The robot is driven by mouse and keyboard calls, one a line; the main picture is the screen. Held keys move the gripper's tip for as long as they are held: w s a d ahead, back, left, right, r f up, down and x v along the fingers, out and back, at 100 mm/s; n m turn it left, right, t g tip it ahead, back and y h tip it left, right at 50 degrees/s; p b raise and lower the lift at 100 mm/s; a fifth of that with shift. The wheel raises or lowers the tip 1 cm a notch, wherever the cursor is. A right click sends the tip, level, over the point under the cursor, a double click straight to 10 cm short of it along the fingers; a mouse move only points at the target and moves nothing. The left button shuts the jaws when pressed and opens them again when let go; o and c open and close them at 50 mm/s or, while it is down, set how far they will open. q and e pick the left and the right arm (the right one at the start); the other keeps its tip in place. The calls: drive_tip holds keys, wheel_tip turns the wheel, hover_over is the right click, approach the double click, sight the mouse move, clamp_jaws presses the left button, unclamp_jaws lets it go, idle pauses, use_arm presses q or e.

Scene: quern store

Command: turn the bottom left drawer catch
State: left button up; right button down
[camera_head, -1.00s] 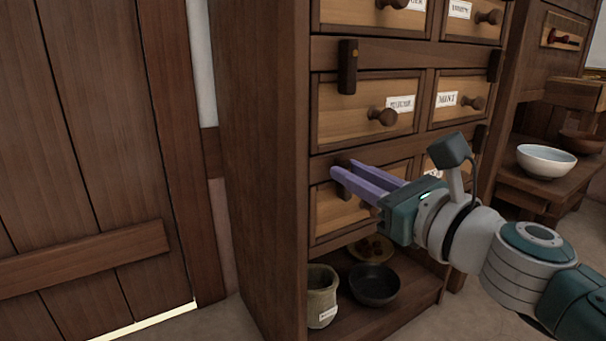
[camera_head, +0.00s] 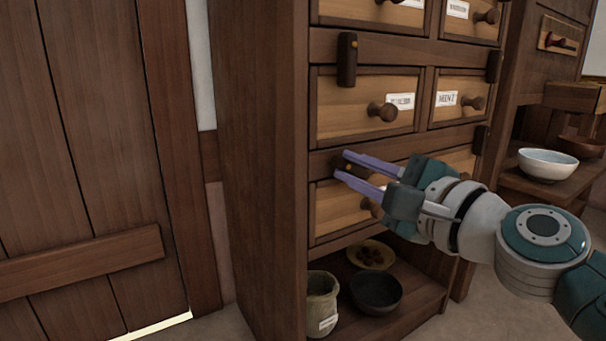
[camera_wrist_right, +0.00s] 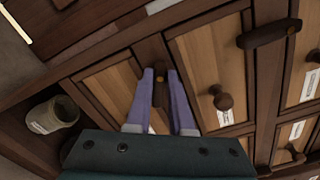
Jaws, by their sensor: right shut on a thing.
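The bottom left drawer (camera_head: 338,207) is closed, with a round knob partly behind my gripper. Its catch (camera_head: 356,169), a dark wooden block with a brass pin, sits at the drawer's top edge and lies nearly level. My right gripper (camera_head: 340,165) is shut on this catch, one purple finger above and one below. In the right wrist view the catch (camera_wrist_right: 159,92) shows between the two fingers (camera_wrist_right: 163,88), roughly crosswise to the catch above it. My left gripper is not in view.
The catch above (camera_head: 347,62) stands upright; another (camera_head: 494,66) is at right. Below the drawers an open shelf holds a clay jar (camera_head: 322,302), a dark bowl (camera_head: 376,292) and a yellowish dish (camera_head: 370,253). A plank door (camera_head: 90,130) is at left, a white bowl (camera_head: 547,162) at right.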

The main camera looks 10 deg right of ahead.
drive_tip(key=n, duration=0.4)
drive_tip(key=shift+b, duration=0.4)
drive_tip(key=shift+n, duration=0.8)
drive_tip(key=c, duration=0.8)
unclamp_jaws()
